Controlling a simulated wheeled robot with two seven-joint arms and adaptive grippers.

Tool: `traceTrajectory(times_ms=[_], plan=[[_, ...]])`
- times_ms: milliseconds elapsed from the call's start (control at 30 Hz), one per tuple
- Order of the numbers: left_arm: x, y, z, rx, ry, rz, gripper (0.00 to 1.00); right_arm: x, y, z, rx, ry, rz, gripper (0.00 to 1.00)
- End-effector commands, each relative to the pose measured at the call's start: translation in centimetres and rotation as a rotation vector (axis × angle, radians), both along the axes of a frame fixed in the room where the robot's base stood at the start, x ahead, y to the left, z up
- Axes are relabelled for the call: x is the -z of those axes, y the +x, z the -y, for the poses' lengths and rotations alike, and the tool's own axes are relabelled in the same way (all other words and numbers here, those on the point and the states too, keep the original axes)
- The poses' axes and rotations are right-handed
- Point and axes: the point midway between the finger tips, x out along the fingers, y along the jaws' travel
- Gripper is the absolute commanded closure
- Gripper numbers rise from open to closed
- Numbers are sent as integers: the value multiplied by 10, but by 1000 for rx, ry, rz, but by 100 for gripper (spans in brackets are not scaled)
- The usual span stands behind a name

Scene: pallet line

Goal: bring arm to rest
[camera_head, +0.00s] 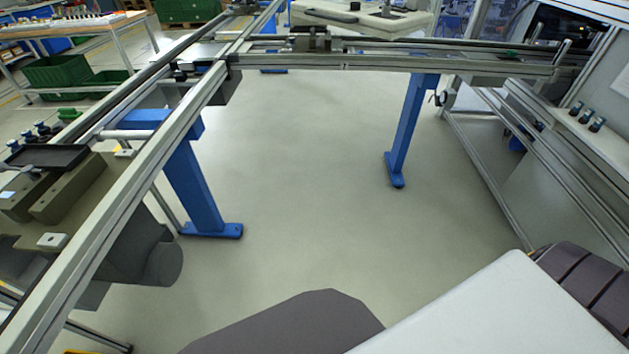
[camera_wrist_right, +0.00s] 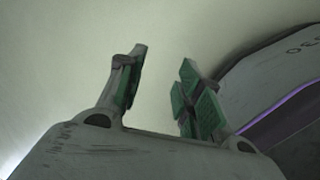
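My right gripper (camera_wrist_right: 160,82) shows in the right wrist view. Its two fingers with green pads stand apart, and nothing is between them. Behind it is a plain pale surface, and a rounded light-and-dark body with a purple strip lies at the right. In the head view neither gripper can be made out. A white and grey arm part of mine fills the lower right corner there. My left gripper is not seen in either view.
A conveyor frame (camera_head: 180,125) of metal rails runs along the left and across the back on blue legs (camera_head: 408,125). A dark tray (camera_head: 45,157) sits at the left. Green crates (camera_head: 62,72) stand far left. The grey floor (camera_head: 290,190) between is clear.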

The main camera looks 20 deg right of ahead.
Motion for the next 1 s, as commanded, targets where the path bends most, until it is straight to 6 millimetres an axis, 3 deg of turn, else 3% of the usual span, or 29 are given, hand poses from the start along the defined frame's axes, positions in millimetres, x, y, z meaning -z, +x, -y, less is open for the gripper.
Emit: traceTrajectory(times_ms=[233, 667, 867, 1000], plan=[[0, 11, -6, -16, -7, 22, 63, 6, -5, -9, 29, 29, 16, 65], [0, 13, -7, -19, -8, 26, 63, 7, -5, -10, 33, 34, 19, 65], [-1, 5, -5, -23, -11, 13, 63, 4, -8, -11, 47, 48, 21, 65], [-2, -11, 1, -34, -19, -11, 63, 0, -14, -13, 80, 79, 22, 65]])
